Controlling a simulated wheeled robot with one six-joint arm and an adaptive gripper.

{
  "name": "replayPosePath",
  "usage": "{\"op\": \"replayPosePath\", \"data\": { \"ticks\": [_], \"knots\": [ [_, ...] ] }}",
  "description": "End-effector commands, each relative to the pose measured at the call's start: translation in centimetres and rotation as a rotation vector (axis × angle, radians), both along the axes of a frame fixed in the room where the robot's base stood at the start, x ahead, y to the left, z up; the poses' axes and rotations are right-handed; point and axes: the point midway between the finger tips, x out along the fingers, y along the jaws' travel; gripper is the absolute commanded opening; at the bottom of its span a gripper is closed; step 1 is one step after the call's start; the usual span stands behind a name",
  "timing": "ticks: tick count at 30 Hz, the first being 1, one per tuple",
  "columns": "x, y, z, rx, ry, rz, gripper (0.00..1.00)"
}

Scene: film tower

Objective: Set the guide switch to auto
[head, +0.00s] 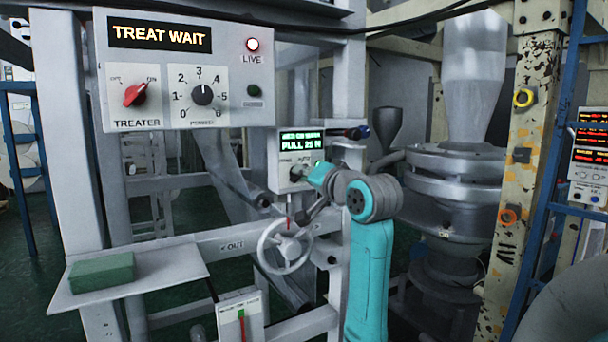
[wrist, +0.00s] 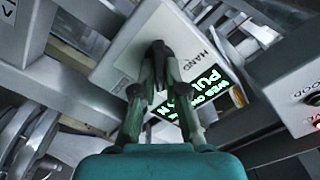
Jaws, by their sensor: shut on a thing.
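The guide box (head: 281,178) is a pale grey housing with a green-lettered display (head: 301,141) reading "PULL 25 N". In the wrist view the box face (wrist: 125,55) carries a dark switch knob (wrist: 157,48). The label "HAND" sits to the knob's right, and a smaller, unreadable label sits lower left. My gripper (wrist: 157,66) is shut on the knob, one finger on each side. In the head view my gripper (head: 303,174) is at the box front, and the knob is mostly hidden there. Which label the knob points to cannot be told.
A handwheel (head: 285,246) stands just below the box, near my arm. A panel (head: 185,70) reading "TREAT WAIT" with a red TREATER knob (head: 135,94) is at the upper left. A shelf (head: 170,275) holds a green block (head: 102,272). A metal hopper (head: 465,160) stands at the right.

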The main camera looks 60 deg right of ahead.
Motion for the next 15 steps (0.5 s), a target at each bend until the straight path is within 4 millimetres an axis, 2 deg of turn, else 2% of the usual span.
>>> {"op": "replayPosePath", "data": {
  "ticks": [8, 9, 12, 15],
  "knots": [
    [0.01, -0.03, -0.13, 0.004, 0.002, -0.001, 0.0],
    [0.01, -0.03, -0.13, 0.004, 0.002, -0.001, 0.14],
    [0.01, -0.03, -0.12, 0.002, 0.002, 0.0, 0.36],
    [0.0, -0.02, -0.09, 0.002, 0.001, -0.001, 0.36]
  ]
}}
